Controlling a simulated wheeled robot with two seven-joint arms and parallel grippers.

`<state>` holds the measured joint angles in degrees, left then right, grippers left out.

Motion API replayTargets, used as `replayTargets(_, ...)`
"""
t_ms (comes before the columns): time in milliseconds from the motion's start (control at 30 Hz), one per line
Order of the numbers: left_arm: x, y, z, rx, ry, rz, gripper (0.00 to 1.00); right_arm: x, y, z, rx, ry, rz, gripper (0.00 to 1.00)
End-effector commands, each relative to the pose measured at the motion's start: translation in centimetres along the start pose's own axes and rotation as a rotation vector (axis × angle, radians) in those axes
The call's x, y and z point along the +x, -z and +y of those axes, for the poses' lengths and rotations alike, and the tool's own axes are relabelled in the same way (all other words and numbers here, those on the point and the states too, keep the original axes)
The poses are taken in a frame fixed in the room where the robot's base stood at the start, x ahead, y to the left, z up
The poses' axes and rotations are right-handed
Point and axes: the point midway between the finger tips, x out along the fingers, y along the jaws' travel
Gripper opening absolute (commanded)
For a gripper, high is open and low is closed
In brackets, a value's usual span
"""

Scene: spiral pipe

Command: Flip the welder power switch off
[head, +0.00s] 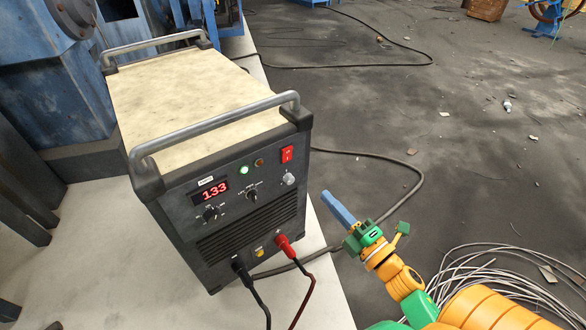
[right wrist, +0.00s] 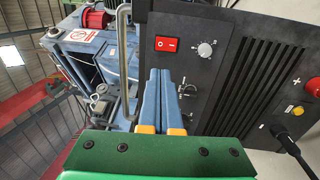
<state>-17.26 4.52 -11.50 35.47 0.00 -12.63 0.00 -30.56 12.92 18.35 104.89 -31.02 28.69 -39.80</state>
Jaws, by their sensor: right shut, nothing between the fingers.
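The welder (head: 225,180) is a dark box with a pale top and two metal handles. Its red power switch (head: 287,154) sits at the upper right of the front panel; it also shows in the right wrist view (right wrist: 167,44). The display reads 133 and a green lamp (head: 243,170) is lit. My right gripper (head: 328,197) is shut and empty, to the right of the front panel and below the switch. In the right wrist view its blue fingers (right wrist: 159,75) are together and point toward the panel just below the switch, apparently not touching it. My left gripper is not in view.
A knob (head: 289,179) sits just below the switch. Coiled wire (head: 500,268) lies on the floor at right. Blue machinery (head: 50,70) stands at left. The floor right of the welder is mostly clear.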

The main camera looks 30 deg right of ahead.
Motion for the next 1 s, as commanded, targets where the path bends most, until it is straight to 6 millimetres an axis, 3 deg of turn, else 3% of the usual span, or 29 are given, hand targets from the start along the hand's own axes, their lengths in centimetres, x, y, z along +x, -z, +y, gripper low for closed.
replayTargets(267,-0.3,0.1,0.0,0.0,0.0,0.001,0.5,0.7,0.0,0.1,0.006,0.0,-0.002,0.0)
replayTargets(800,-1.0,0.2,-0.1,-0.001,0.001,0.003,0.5,11.7,-0.1,0.1,0.008,0.0,-0.003,0.0)
replayTargets(1000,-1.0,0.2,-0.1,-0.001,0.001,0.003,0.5,13.7,-0.1,-0.1,0.008,0.003,-0.003,0.0)
